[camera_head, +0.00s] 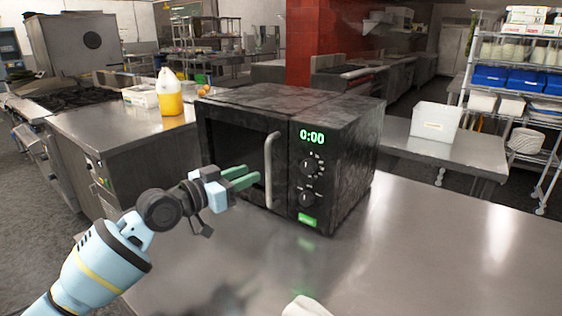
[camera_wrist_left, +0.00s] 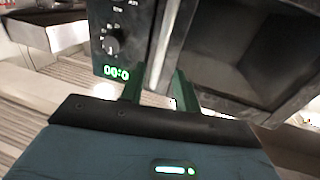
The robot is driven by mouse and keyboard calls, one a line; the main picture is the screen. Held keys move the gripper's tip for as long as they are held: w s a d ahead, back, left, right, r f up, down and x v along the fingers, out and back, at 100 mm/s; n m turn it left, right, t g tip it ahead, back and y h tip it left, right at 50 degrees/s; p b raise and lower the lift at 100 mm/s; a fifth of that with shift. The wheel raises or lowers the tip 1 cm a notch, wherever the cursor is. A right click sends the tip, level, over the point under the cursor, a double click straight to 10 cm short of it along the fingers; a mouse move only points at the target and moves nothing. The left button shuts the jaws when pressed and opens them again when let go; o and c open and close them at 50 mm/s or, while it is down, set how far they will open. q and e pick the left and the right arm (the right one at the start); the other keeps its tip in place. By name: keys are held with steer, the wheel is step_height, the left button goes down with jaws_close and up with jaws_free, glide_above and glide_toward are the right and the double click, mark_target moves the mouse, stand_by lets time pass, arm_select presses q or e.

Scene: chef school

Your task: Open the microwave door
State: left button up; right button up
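A black microwave (camera_head: 345,130) stands on a steel counter with its front towards me. Its door (camera_head: 232,147) appears shut, and a grey vertical handle (camera_head: 272,170) runs along the door's right edge. The display reads 0:00 above two knobs. My left gripper (camera_head: 254,176) is just left of the handle, with its green fingers pointing at it. In the left wrist view the two fingers (camera_wrist_left: 160,72) are apart, and the handle (camera_wrist_left: 168,35) lies beyond the gap between them. Nothing is visibly held; contact with the handle cannot be told. My right gripper is not in view.
A yellow bottle (camera_head: 170,98) stands on another counter behind left. A white bin (camera_head: 435,121) is on a table behind right, near shelves with blue bins (camera_head: 488,76).

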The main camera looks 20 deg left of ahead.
mark_target(266, 166)
arm_select(q)
steer(key=shift+s+a+r, duration=0.1)
steer(key=shift+x, duration=3.9)
jaws_close()
